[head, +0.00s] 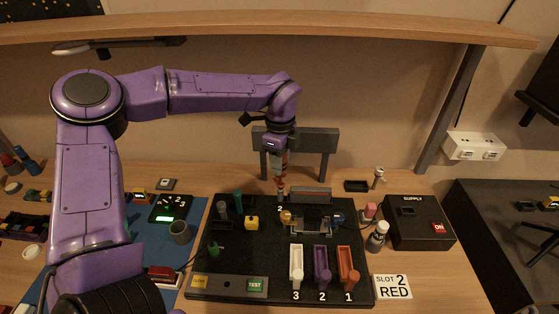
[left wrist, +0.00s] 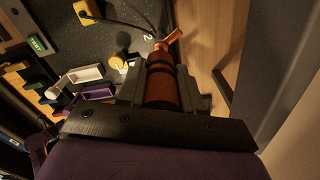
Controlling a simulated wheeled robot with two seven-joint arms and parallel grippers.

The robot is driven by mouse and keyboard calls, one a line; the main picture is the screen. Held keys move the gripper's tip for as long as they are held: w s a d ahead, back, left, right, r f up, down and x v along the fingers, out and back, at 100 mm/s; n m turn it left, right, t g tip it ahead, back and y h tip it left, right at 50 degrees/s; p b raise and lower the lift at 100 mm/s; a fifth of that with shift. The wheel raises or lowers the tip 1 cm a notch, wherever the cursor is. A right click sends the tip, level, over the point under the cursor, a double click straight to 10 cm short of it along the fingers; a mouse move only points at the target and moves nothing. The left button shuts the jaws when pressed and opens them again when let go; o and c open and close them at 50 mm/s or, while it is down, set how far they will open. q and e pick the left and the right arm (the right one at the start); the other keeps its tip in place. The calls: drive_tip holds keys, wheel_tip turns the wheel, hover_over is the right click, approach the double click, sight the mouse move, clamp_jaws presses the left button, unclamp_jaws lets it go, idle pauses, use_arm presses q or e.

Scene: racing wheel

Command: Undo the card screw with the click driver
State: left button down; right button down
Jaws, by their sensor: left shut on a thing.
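My left gripper (head: 279,152) is shut on the click driver (head: 283,175), an orange-red cylinder with dark bands. The driver hangs about upright over the back middle of the black board (head: 225,262), near a white "2" mark. In the left wrist view the driver (left wrist: 162,88) sits between my fingers, with a bright orange part (left wrist: 172,37) at its far end beside the "2" mark. A brass-coloured knob (head: 285,216) stands just in front of the driver; it also shows in the left wrist view (left wrist: 117,60). I cannot make out the card screw or whether the tip touches anything.
White (head: 296,266), purple (head: 322,268) and orange (head: 347,267) trays numbered 3, 2 and 1 stand at the board's front. A sign (head: 393,287) reads "SLOT 2 RED". A black supply box (head: 419,222) is at right. A shelf (head: 270,27) spans above.

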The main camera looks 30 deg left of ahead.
use_arm(q)
drive_tip(key=shift+r+p, duration=1.65)
drive_tip(key=shift+r, duration=1.35)
drive_tip(key=shift+f, duration=0.1)
